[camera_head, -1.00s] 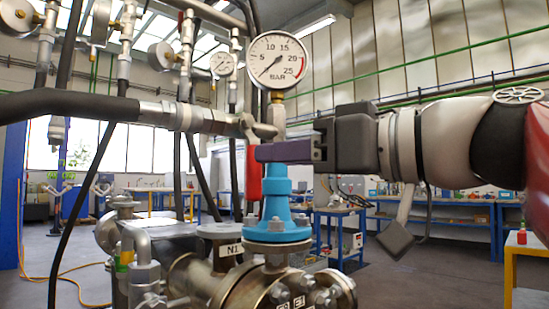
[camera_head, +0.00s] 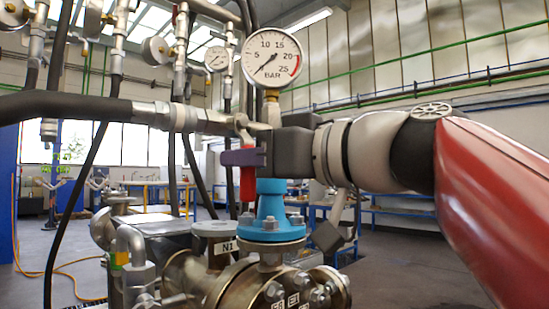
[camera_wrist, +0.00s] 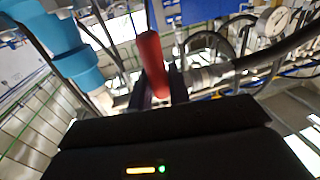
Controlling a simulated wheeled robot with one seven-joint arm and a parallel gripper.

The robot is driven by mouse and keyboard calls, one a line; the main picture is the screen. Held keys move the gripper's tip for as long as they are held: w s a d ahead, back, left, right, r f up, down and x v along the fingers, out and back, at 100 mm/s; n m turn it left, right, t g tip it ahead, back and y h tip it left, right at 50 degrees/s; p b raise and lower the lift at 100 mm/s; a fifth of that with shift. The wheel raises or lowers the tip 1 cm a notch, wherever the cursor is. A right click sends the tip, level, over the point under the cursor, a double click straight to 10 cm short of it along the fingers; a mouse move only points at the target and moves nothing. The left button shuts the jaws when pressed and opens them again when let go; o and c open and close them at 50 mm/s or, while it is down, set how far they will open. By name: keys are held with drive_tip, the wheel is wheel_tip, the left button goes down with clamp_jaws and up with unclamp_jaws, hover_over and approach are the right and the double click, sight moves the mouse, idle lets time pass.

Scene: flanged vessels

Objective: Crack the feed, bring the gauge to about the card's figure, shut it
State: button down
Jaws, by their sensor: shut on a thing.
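The pressure gauge (camera_head: 271,57) has a white dial marked in BAR up to 25. Its needle points to the lower left, near the low end. A red valve handle (camera_head: 247,186) hangs below the pipe fitting under the gauge. My gripper (camera_head: 240,158) is shut on this handle; its purple finger covers the handle's upper part. In the wrist view, the red handle (camera_wrist: 152,55) stands between my dark fingers (camera_wrist: 156,96). I cannot make out a card with a figure.
A blue flanged fitting (camera_head: 271,215) stands just below my gripper on the metal vessel (camera_head: 240,290). A nozzle tagged N1 (camera_head: 215,228) is beside it. A black hose (camera_head: 65,106) joins the pipe from the left. Smaller gauges hang behind.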

drive_tip(key=shift+s+a+f+m+b, duration=0.15)
drive_tip(key=shift+s+a+m+b, duration=0.15)
drive_tip(key=shift+m+b, duration=0.35)
drive_tip(key=shift+s+a+r+m+t, duration=0.2)
drive_tip(key=shift+m+t, duration=0.1)
drive_tip(key=shift+m, duration=0.65)
drive_tip(key=c, duration=1.4)
unclamp_jaws()
drive_tip(key=shift+d, duration=0.1)
drive_tip(key=shift+o, duration=0.2)
drive_tip(key=b+v, duration=0.1)
drive_tip(key=v, duration=0.6)
drive_tip(key=shift+s+d+b, duration=0.15)
drive_tip(key=shift+d+b, duration=0.2)
drive_tip(key=shift+b, duration=0.05)
drive_tip(key=shift+f, duration=0.1)
